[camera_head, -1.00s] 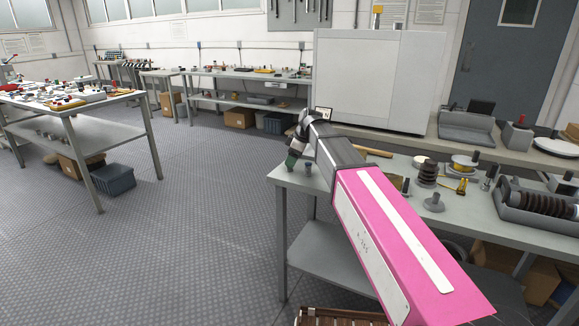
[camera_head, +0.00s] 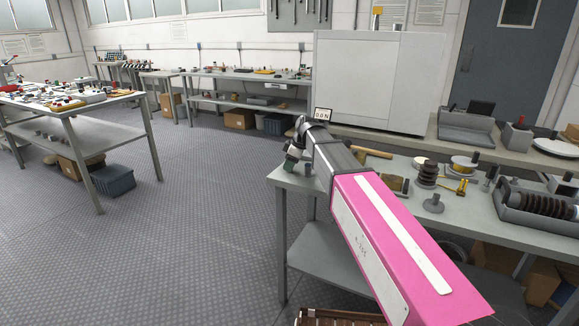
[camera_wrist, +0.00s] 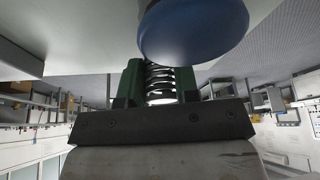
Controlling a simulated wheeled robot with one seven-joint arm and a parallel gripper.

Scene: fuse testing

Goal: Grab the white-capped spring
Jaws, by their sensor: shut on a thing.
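A dark coiled spring with white at one end (camera_wrist: 159,82) stands between the two green fingers of my gripper (camera_wrist: 160,76) in the wrist view. The fingers are shut on it from both sides. The far end of the spring is partly hidden behind a blue disc-like thing. In the head view, my gripper (camera_head: 292,160) is at the near left corner of the grey workbench (camera_head: 463,229). The spring is too small and covered to make out there.
The large blue round thing (camera_wrist: 195,32) is close in the wrist view. A white cabinet (camera_head: 362,80) stands behind the bench. A wooden-handled tool (camera_head: 372,152), an insulator (camera_head: 427,174) and a grey tray (camera_head: 540,208) are on the bench. Open floor lies left.

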